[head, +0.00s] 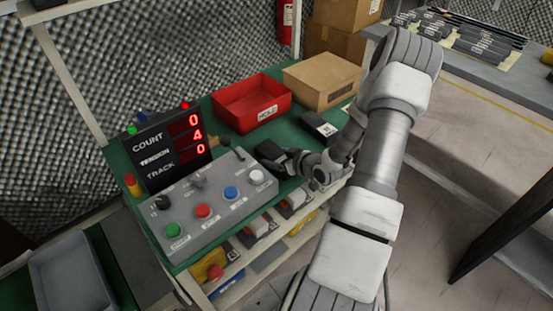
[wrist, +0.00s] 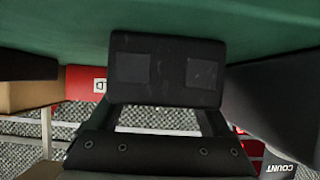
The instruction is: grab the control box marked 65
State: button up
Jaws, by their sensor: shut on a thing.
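A black control box (head: 270,154) is at the tip of my gripper (head: 290,163), over the green bench just right of the grey button panel. In the wrist view the black box (wrist: 165,72) fills the middle, between the fingers of my gripper (wrist: 163,108), which is shut on it. A second black box (head: 318,124) with a white label lies on the bench behind my gripper. Its marking is too small to read, so I cannot tell which box is 65.
The grey panel (head: 190,222) has coloured buttons and levers, with a counter display (head: 168,148) behind it. Several items sit on the shelf below.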

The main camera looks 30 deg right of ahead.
jog(key=shift+c, duration=1)
jog(key=shift+r, duration=0.1)
